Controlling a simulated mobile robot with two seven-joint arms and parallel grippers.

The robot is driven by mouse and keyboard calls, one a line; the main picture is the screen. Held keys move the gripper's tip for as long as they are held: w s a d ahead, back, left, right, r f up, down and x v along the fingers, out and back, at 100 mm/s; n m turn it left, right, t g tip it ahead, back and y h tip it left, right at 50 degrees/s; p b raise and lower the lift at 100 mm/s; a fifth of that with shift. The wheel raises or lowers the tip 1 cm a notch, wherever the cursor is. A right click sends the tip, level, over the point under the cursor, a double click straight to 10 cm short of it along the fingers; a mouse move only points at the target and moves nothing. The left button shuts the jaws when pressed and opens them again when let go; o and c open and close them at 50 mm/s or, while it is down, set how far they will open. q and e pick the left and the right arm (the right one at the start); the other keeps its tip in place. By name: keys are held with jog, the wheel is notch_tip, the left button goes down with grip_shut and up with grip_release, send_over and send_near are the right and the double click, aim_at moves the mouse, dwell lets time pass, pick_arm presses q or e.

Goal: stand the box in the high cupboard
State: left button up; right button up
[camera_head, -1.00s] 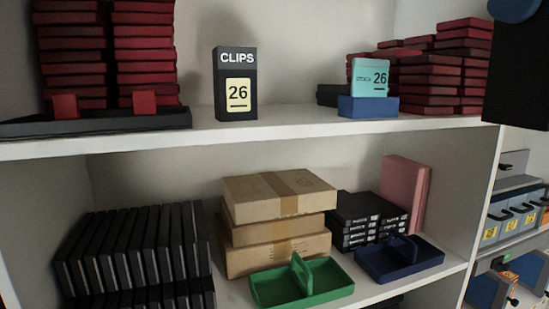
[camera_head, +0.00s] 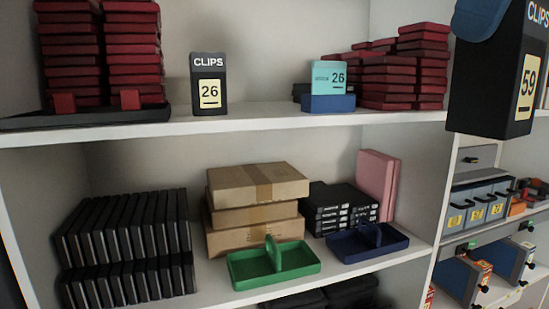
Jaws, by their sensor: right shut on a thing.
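A black box (camera_head: 495,85) marked CLIPS and 59 is held upright at the upper right, close to the camera. My right gripper (camera_head: 490,18), a blue shape at the top edge, is shut on its upper part; the fingertips are partly out of frame. The box hangs in front of the cupboard's right side wall. The upper shelf of the cupboard (camera_head: 270,124) holds another black CLIPS box (camera_head: 209,84) marked 26, standing upright left of centre. My left gripper is not in view.
Red box stacks (camera_head: 100,50) on a black tray stand at the upper left. A teal card (camera_head: 329,77) in a blue holder and more red boxes (camera_head: 405,75) stand at the right. Bare shelf shows between the 26 box and the blue holder. Cartons (camera_head: 258,183) fill the lower shelf's middle.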

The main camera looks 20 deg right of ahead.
jog(key=w+a+f+n+g+y+p, duration=0.1)
jog(key=w+a+f+n+g+y, duration=0.15)
jog(key=w+f+n, duration=0.75)
jog(key=w+a+f+n+g+y+p, duration=0.1)
jog(key=w+a+f+n+g+y, duration=0.15)
jog(key=w+f+n, duration=0.8)
jog(key=a+f+n+g+h+p, duration=0.1)
jog(key=f+n, duration=0.6)
jog(key=f, duration=1)
jog(key=a+f+n+g+h+p, duration=0.1)
jog(key=a+f+n+g+h, duration=0.2)
jog(key=f+n, duration=0.5)
notch_tip(320, 180, down, 9)
jog(key=shift+s+r+h, duration=0.1)
jog(key=shift+s+h, duration=0.3)
jog(key=shift+h, duration=0.2)
jog(key=shift+a, duration=0.1)
jog(key=shift+d, duration=0.2)
